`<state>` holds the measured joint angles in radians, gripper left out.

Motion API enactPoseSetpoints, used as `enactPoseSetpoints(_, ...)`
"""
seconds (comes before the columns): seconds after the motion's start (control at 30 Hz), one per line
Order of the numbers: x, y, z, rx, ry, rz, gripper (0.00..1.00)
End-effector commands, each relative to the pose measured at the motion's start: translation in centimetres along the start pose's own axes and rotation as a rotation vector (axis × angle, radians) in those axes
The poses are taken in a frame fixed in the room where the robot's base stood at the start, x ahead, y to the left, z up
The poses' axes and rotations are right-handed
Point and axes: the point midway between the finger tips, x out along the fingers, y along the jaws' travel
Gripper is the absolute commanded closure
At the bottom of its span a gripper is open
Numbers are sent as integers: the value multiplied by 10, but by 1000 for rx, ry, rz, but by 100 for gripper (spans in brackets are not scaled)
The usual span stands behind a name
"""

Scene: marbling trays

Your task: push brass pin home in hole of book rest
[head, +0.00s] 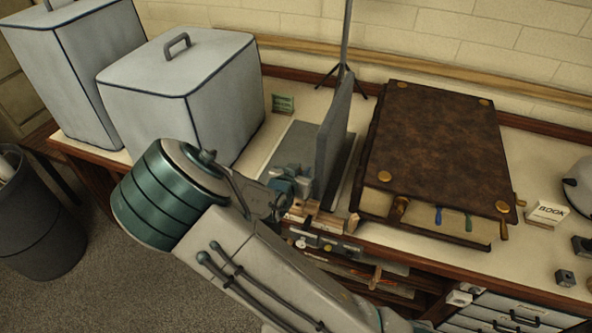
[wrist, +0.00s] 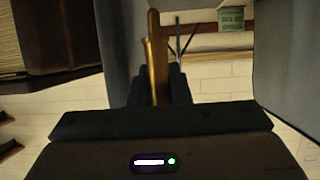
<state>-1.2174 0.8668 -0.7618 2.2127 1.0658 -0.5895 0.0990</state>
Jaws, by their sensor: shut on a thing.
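The likely book rest is a grey upright panel (head: 338,130) on a flat grey base (head: 293,150), left of the large brown book. Its hole cannot be made out. My gripper (head: 290,188) is low at the front of this base, partly hidden by my arm. In the wrist view, its two dark fingers (wrist: 154,88) close around a slim brass-coloured piece (wrist: 149,60), which looks like the brass pin. The pin's far end and any contact with the hole are not clear.
The large brown book (head: 435,150) lies close right of the panel. Two pale lidded boxes (head: 180,85) stand at the left. A thin dark stand (head: 345,50) rises behind the panel. Small wooden pieces (head: 325,220) lie at the table's front edge, close to my gripper.

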Motion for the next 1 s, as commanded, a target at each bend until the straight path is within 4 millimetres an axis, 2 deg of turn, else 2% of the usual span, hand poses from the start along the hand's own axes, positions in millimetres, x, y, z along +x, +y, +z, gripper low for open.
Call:
enactPoseSetpoints(0.23,-6,1,-4,-1,12,-2,100)
enactPoseSetpoints(0.7,13,0,41,-3,12,-4,100)
enactPoseSetpoints(1.0,17,0,52,-2,12,-4,100)
